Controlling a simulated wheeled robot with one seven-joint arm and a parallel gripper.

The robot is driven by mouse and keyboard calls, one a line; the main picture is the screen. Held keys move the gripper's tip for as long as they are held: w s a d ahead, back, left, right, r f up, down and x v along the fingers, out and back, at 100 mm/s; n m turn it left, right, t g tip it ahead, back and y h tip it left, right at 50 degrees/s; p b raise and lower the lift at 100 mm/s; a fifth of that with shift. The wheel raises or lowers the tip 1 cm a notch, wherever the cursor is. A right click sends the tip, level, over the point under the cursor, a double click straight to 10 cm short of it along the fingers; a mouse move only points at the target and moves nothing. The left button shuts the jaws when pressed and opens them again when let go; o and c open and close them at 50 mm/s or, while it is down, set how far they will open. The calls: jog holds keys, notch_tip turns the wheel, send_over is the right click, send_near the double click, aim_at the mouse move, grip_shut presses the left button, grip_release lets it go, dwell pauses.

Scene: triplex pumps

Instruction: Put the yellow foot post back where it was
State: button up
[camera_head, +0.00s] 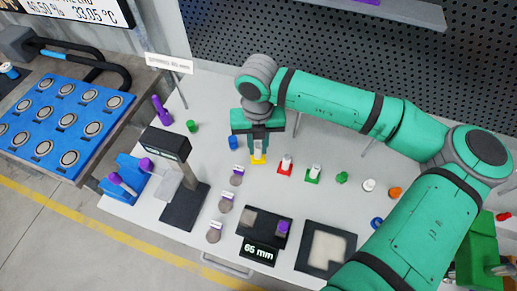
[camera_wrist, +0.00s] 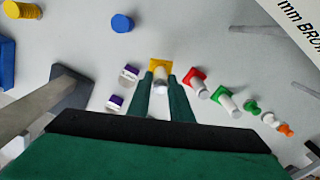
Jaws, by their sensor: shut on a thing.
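The yellow foot post is a white post (camera_wrist: 160,82) on a square yellow foot (camera_wrist: 160,64). In the head view its yellow foot (camera_head: 258,160) shows just below my fingers, at the left end of a row with the red foot post (camera_head: 285,168) and the green foot post (camera_head: 313,175). My gripper (camera_head: 259,144) points down and is shut on the white post, with one finger on each side in the wrist view (camera_wrist: 160,88). The post looks about upright. I cannot tell whether the foot touches the table. The fingers hide part of the post.
A blue cap (camera_head: 233,143) stands close to the left of my gripper. Several purple-topped grey discs (camera_head: 236,180) lie in front. A dark stand (camera_head: 185,205), a 65 mm display block (camera_head: 260,250) and a square tray (camera_head: 350,243) stand nearer the front edge.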

aim_at(258, 150)
jog(key=shift+w+f, duration=0.35)
jog(key=f, duration=0.3)
jog(key=shift+w+f, duration=0.2)
jog(key=shift+f, duration=0.1)
jog(key=o, duration=0.9)
jog(key=shift+r, duration=0.15)
jog(key=shift+r, duration=5.95)
